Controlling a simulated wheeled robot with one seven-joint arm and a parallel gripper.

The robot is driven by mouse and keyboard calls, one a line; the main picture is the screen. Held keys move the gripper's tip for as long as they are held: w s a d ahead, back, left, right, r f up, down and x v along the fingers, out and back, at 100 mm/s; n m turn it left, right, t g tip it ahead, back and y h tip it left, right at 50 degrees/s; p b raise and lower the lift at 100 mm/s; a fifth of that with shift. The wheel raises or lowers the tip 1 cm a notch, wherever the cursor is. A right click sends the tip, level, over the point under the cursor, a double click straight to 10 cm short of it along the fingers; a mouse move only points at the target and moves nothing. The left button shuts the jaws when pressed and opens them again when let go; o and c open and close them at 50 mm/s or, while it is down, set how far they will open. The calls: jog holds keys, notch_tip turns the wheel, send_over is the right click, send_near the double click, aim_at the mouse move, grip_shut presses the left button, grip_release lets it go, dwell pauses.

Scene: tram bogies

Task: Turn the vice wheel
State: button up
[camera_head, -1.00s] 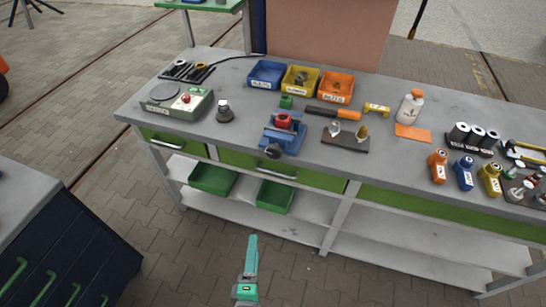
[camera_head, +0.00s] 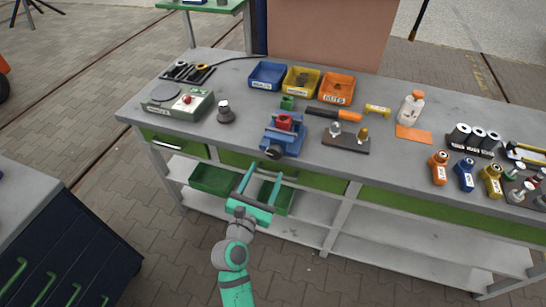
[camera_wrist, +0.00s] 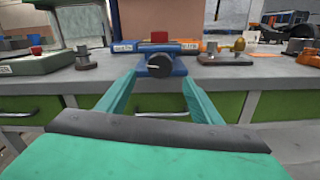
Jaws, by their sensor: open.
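The blue vice (camera_head: 285,134) stands at the front edge of the workbench, with a red part (camera_head: 284,121) in its jaws. Its dark round wheel (camera_head: 273,152) sticks out over the bench's front edge toward me. In the wrist view the wheel (camera_wrist: 158,66) faces me near the middle of the picture, just beyond the fingertips, with its knob face visible. My gripper (camera_head: 259,174) is open and empty, in front of the bench and a little below and left of the wheel. In the wrist view its two green fingers (camera_wrist: 158,88) are spread to either side, apart from the wheel.
A dark plate with two fittings (camera_head: 346,142) lies right. Drawer handles (camera_head: 272,171) and green bins (camera_head: 213,179) are below.

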aim_at(273, 156)
jog(key=x, duration=0.8)
jog(key=shift+c, duration=0.4)
jog(key=c, duration=1)
